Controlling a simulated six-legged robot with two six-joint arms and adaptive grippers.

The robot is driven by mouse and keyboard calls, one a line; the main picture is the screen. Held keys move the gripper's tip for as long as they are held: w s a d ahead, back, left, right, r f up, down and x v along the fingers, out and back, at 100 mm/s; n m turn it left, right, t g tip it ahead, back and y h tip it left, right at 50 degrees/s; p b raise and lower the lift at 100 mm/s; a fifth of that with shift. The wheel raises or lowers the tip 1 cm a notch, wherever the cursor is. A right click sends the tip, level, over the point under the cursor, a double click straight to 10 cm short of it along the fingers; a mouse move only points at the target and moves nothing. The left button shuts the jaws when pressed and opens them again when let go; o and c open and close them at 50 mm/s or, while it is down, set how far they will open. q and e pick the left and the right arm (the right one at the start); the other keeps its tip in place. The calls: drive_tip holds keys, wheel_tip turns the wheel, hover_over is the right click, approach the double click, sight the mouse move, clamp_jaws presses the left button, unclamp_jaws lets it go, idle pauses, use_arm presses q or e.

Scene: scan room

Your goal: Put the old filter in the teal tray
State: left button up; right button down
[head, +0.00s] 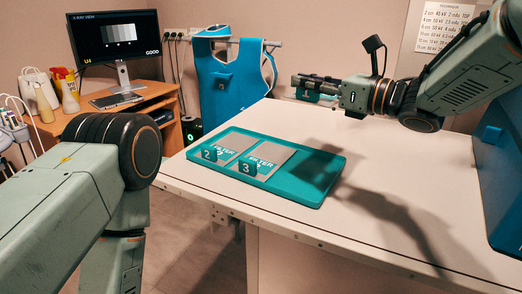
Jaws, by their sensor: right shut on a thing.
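The teal tray (312,192) lies on the white table. In its left and middle part are two grey filter plates, one with a teal tab marked 2 (209,153) and one with a teal tab marked 3 (247,168); the right end of the tray is bare. My right gripper (312,84) is above the table's far side, behind and above the tray, pointing left. My left gripper is out of view.
The white table (400,215) is clear in front and to the right of the tray. A blue box (505,190) stands at the right edge. Behind are a blue apron (228,80) on a rail and a desk with a monitor (116,45).

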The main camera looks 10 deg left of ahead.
drive_tip(key=shift+n+g+y, duration=0.7)
drive_tip(key=shift+g, duration=0.2)
drive_tip(key=s+f+b, duration=0.1)
drive_tip(key=f, duration=0.4)
drive_tip(key=s+f+b, duration=0.1)
drive_tip(key=f, duration=0.4)
drive_tip(key=s+f+b, duration=0.1)
drive_tip(key=s+f, duration=0.1)
drive_tip(key=f, duration=0.3)
drive_tip(key=shift+a+f, duration=0.1)
drive_tip(key=shift+a, duration=0.2)
drive_tip(key=shift+w+a+f, duration=0.1)
drive_tip(key=shift+a+f, duration=0.1)
drive_tip(key=shift+f, duration=0.05)
wheel_tip(320, 180, down, 3)
drive_tip(key=shift+a+b, duration=0.15)
drive_tip(key=shift+b, duration=0.45)
drive_tip(key=shift+d+f, duration=0.2)
drive_tip(key=shift+f, duration=0.05)
drive_tip(key=shift+a, duration=0.2)
drive_tip(key=shift+f, duration=0.15)
drive_tip(key=shift+d+f+b, duration=0.15)
drive_tip(key=shift+f+b, duration=0.1)
drive_tip(key=shift+b, duration=0.25)
drive_tip(key=shift+f+b, duration=0.2)
drive_tip(key=shift+b, duration=0.1)
